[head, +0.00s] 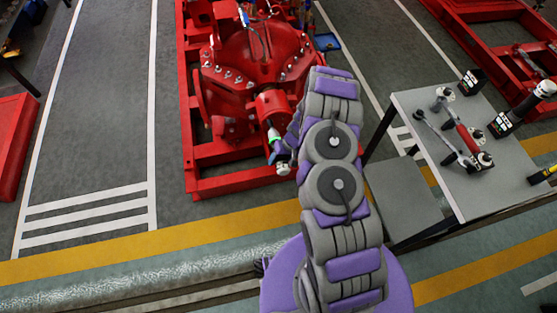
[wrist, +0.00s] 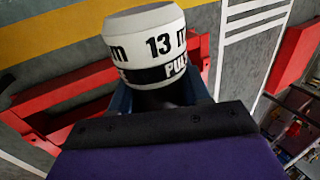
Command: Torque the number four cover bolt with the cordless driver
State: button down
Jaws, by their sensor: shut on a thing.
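The red pump (head: 255,62) stands on a red frame, with several pale bolts around its round cover. My gripper (head: 279,155) is low at the pump's front right, beside a red cylindrical part. It is shut on a tool that looks like the cordless driver (wrist: 148,42), which shows a white and black band marked "13 m…" in the wrist view. Most of the driver is hidden by my arm and gripper. A small green light shows next to my gripper in the head view. I cannot tell which bolt is number four or whether the driver touches a bolt.
A grey table (head: 482,183) at the right holds several tools, including a red-handled one (head: 466,137) and a black and white one (head: 527,105). A blue tray (head: 327,42) lies behind the pump. Another red frame (head: 500,45) is at the upper right. The floor left of the pump is clear.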

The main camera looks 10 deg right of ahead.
aim_at(280, 169)
jog(key=shift+a, duration=0.15)
jog(key=shift+w, duration=0.4)
dwell(0.4)
jog(key=shift+s+b, duration=0.15)
jog(key=shift+b, duration=0.4)
jog(key=shift+w+r, duration=0.1)
jog(key=shift+w, duration=0.35)
dwell(1.5)
jog(key=shift+s, duration=0.15)
jog(key=shift+s+b, duration=0.8)
jog(key=shift+s, duration=1.75)
